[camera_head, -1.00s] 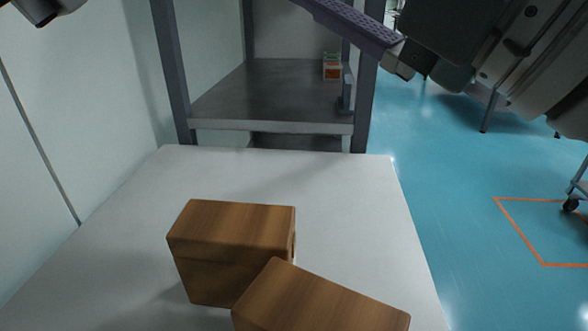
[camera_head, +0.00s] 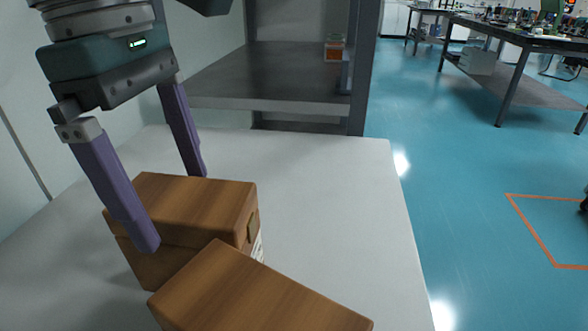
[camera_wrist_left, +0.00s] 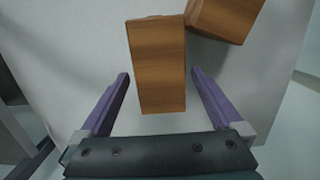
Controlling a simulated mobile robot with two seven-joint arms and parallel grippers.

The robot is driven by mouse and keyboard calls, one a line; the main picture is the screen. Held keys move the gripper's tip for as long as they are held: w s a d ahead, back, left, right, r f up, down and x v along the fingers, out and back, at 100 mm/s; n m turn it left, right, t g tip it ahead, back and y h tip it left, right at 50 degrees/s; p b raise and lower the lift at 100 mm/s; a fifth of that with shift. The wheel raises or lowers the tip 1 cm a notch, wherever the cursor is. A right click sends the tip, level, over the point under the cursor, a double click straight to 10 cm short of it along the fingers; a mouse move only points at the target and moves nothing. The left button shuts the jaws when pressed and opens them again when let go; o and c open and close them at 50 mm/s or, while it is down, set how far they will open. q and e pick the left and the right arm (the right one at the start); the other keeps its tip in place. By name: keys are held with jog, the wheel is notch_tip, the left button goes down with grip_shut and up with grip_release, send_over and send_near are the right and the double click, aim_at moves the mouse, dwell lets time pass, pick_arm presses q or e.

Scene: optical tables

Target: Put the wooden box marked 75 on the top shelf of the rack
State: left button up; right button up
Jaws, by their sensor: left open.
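Two wooden boxes sit on the white table (camera_head: 335,200). The back-left box (camera_head: 195,195) has a small plate and a white label on its right end; no number is readable. The front box (camera_head: 255,290) is cut off by the lower picture edge. My left gripper (camera_head: 173,208) is open, pointing down at the back-left box, one finger on its near side and one on its far side. In the left wrist view this box (camera_wrist_left: 158,65) lies between the spread fingers (camera_wrist_left: 160,76), with gaps on both sides. The other box (camera_wrist_left: 226,15) is at its upper right. My right gripper is out of view.
A wall is at the left. Blue floor is open at the right, with workbenches (camera_head: 525,42) farther back.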

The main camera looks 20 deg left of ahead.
aim_at(198, 242)
pick_arm(q)
jog(key=f, duration=0.2)
jog(key=d+f, duration=0.1)
jog(key=f, duration=0.4)
jog(key=shift+w+d+f, duration=0.1)
jog(key=shift+d+f, duration=0.05)
jog(key=shift+c, duration=0.2)
grip_shut()
dwell(0.4)
